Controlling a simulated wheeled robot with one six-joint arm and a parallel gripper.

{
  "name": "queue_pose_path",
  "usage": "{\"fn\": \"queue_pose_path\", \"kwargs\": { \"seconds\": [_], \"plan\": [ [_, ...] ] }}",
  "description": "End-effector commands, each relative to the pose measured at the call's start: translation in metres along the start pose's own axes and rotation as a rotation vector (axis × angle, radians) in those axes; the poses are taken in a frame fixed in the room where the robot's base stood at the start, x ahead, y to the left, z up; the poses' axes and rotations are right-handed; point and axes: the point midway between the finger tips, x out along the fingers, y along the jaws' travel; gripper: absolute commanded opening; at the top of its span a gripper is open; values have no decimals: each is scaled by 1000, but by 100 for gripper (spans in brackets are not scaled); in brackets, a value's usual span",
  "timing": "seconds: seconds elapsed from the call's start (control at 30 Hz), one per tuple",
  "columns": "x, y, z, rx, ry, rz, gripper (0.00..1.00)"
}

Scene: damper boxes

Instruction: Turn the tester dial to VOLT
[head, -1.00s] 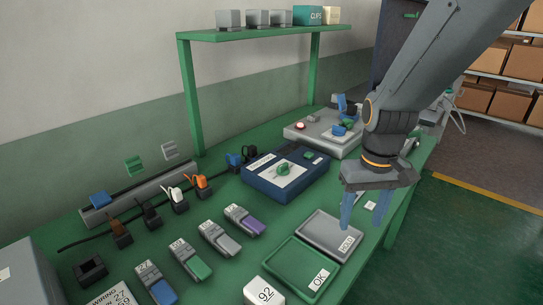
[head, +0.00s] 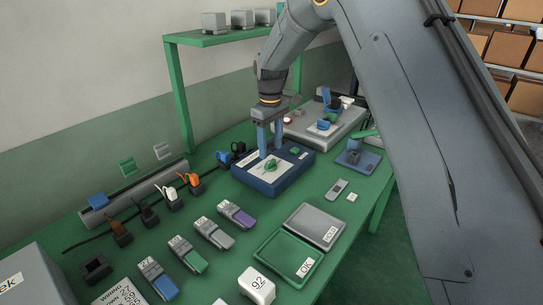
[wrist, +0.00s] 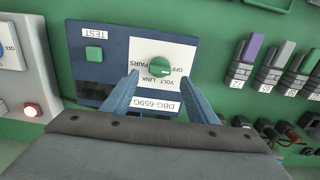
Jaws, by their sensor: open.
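The tester is a blue box (head: 290,175) on the green bench, with a white dial plate and a green dial (head: 271,165). In the wrist view the dial (wrist: 160,67) sits amid upside-down labels OFF, LINK, VOLT and PAIRS; I cannot tell surely which one its pointer marks. A green TEST button (wrist: 94,53) is on the same face. My gripper (head: 270,152) is open and points down over the tester. In the wrist view its blue fingers (wrist: 161,78) stand either side of the dial, apart from it. Their exact height above the plate is unclear.
A grey unit (head: 305,132) with a red lamp stands behind the tester. A green OK tray (head: 283,258) and a grey tray (head: 316,226) lie in front. A green shelf (head: 225,36) stands at the back.

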Motion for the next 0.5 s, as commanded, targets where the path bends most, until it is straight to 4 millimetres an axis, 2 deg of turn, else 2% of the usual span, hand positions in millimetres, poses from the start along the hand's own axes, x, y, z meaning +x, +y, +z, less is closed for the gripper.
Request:
{"fn": "queue_pose_path", "kwargs": {
  "seconds": [0.1,0.3,0.5],
  "plan": [
    [18,-1,1,1,-3,-2,53],
    [42,0,1,1,-1,0,53],
    [50,0,0,2,1,0,53]
  ]
}}
